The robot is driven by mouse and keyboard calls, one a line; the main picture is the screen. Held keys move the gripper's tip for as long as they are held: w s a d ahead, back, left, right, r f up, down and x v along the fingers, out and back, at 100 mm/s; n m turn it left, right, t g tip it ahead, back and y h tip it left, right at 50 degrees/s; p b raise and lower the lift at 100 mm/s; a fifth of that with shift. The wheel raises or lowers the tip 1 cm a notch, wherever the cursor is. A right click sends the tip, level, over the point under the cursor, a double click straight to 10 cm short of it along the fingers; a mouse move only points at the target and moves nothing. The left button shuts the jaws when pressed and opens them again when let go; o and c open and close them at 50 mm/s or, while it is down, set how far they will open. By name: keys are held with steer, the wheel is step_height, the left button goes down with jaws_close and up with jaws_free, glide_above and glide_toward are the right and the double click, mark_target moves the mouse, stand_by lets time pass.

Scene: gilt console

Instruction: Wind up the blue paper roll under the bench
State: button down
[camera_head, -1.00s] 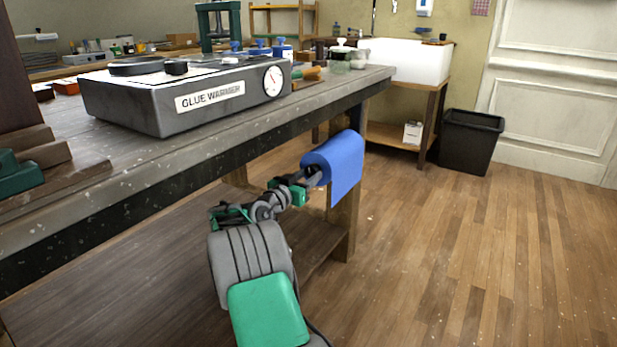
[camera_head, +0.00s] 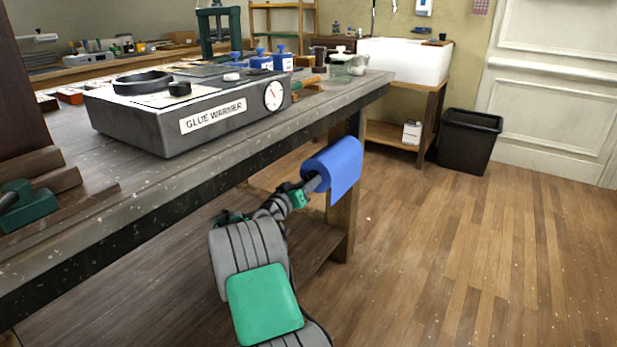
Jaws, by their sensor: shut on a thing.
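The blue paper roll (camera_head: 336,160) hangs under the right end of the bench (camera_head: 215,150), with a loose flap of paper hanging down on its right side. My gripper (camera_head: 312,184) is at the roll's near end, its arm reaching up from the bottom of the view. It is shut on the roll's near end. The exact part between the fingers is too small to make out.
A bench leg (camera_head: 343,215) and a low shelf (camera_head: 150,280) stand close to my arm. A glue warmer (camera_head: 190,115) sits on the bench top. A black bin (camera_head: 468,142) and a sink (camera_head: 405,62) are at the back. The wooden floor (camera_head: 460,250) at right is clear.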

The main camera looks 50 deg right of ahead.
steer(key=shift+s+r+n+p, duration=0.1)
steer(key=shift+n+p, duration=3.85)
steer(key=shift+n, duration=1.25)
steer(key=c, duration=0.9)
jaws_free()
steer(key=shift+a, duration=0.1)
steer(key=a, duration=0.7)
steer(key=shift+s+a+p, duration=0.3)
steer(key=shift+s, duration=0.05)
